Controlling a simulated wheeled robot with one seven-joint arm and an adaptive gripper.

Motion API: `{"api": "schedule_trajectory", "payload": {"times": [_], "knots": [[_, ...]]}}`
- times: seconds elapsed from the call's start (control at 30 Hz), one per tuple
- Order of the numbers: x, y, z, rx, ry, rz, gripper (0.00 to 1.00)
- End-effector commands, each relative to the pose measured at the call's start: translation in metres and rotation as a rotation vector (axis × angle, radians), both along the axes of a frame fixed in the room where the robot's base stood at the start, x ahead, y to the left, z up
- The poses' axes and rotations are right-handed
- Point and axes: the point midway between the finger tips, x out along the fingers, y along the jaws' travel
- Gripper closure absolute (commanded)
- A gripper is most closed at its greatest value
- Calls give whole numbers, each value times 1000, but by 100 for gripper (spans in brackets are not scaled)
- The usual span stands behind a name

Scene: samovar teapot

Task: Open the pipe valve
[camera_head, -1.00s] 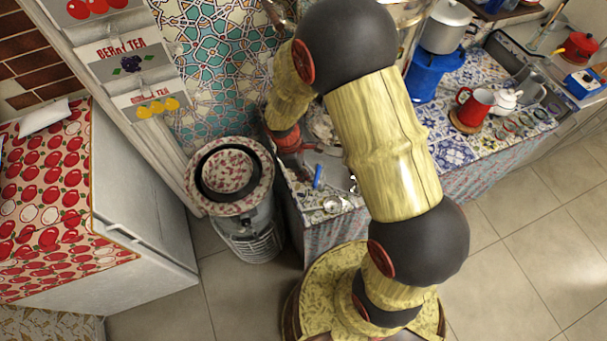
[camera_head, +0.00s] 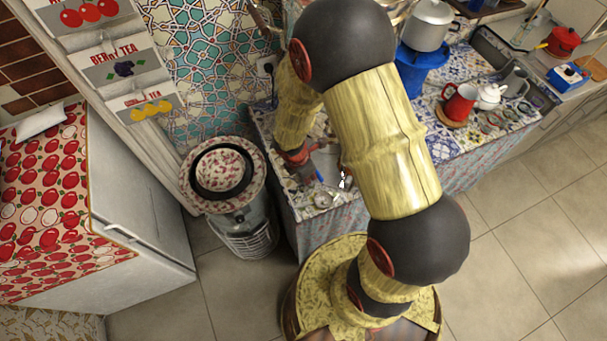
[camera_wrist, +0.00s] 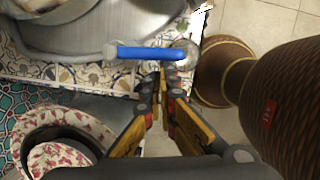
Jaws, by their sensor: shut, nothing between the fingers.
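The pipe valve has a straight blue handle (camera_wrist: 152,53), lying crosswise near the top middle of the wrist view. Its right end meets a round grey metal part (camera_wrist: 187,54). My gripper (camera_wrist: 167,70) is shut and empty. In the wrist view its fingertips sit just below the right part of the blue handle; I cannot tell whether they touch it. In the head view my gripper (camera_head: 314,180) is small and partly hidden by my arm.
A metal cylinder with a floral top and black ring (camera_head: 222,171) stands left of the tiled counter (camera_head: 440,140). A fridge with a red-patterned cover (camera_head: 48,205) is farther left. Floor at right is clear.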

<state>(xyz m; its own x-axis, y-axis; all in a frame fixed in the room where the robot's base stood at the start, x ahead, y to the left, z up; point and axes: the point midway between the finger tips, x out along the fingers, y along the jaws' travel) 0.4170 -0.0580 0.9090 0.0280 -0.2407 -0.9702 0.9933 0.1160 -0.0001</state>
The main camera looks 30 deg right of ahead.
Motion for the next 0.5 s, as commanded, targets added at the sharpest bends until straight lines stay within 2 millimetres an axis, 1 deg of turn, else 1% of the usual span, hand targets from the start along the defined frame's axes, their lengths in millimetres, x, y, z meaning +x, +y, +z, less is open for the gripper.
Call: {"api": "schedule_trajectory", "payload": {"times": [0.07, 0.3, 0.5], "knots": [[-4, -6, 0, 0, 1, 72, 100], [-8, -21, 0, 1, 1, 292, 100], [-9, -32, 0, 0, 0, 442, 100]]}}
